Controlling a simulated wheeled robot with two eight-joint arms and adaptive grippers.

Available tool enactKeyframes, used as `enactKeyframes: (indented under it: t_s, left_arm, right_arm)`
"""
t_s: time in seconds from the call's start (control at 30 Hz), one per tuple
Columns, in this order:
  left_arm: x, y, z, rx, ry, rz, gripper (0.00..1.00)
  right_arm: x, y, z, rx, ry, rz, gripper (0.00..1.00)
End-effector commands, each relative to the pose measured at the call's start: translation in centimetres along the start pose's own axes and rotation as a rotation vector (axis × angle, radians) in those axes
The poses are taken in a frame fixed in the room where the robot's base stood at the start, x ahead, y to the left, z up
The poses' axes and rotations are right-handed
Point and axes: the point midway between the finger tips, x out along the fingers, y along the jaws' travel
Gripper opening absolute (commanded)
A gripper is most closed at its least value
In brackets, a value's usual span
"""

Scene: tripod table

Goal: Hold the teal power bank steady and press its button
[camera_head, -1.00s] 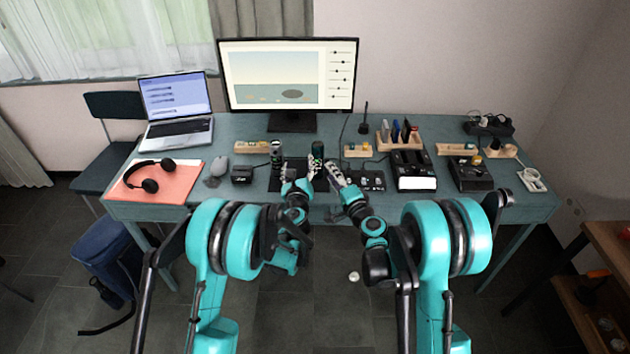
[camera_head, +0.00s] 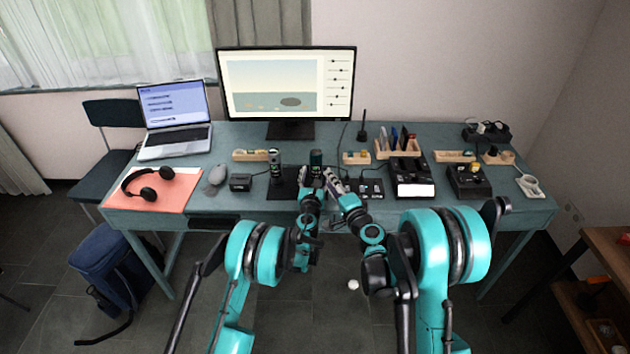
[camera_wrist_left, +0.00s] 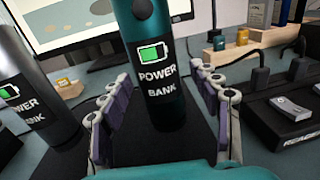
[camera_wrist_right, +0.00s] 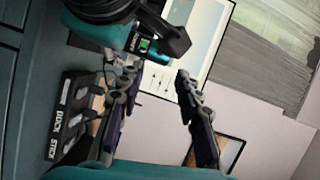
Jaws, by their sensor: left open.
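The teal power bank (camera_head: 315,158) stands upright on the desk, on a dark mat. In the left wrist view the teal power bank (camera_wrist_left: 157,70) shows its green battery mark and "POWER BANK" print, with its top out of frame. My left gripper (camera_head: 311,180) is open in front of it; in the left wrist view the fingers (camera_wrist_left: 160,78) point towards it on either side, with no clear contact. My right gripper (camera_head: 330,178) is just right of it, its fingers (camera_wrist_right: 158,75) apart and empty.
A second, dark power bank (camera_head: 275,164) stands to the left, also in the left wrist view (camera_wrist_left: 32,100). A black switch box (camera_head: 370,188) and a power strip (camera_head: 412,178) are on the right. The monitor (camera_head: 287,84) stands behind.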

Motion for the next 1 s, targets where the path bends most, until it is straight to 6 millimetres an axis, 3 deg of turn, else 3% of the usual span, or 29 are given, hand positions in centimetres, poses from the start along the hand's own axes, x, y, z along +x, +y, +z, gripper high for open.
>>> enactKeyframes:
  t_s: [0.3,0.53,0.6,0.73,1.0]
  left_arm:
    - [0.35,0.01,0.01,-0.001,0.0,0.0,0.62]
    - [0.34,0.01,0.01,-0.001,0.0,0.0,0.02]
    - [0.34,0.01,0.01,-0.001,0.0,0.0,0.0]
    - [0.34,0.01,0.01,-0.001,0.0,0.0,0.0]
    - [0.33,0.02,0.01,-0.001,0.0,0.0,0.0]
  right_arm:
    - [0.0,0.0,0.0,0.0,0.0,0.0,0.34]
    - [0.0,0.0,0.0,0.0,0.0,0.0,0.34]
    - [0.0,0.0,0.0,0.0,0.0,0.0,0.32]
    - [0.0,0.0,0.0,0.0,0.0,0.0,0.0]
    - [0.0,0.0,0.0,0.0,0.0,0.0,0.0]
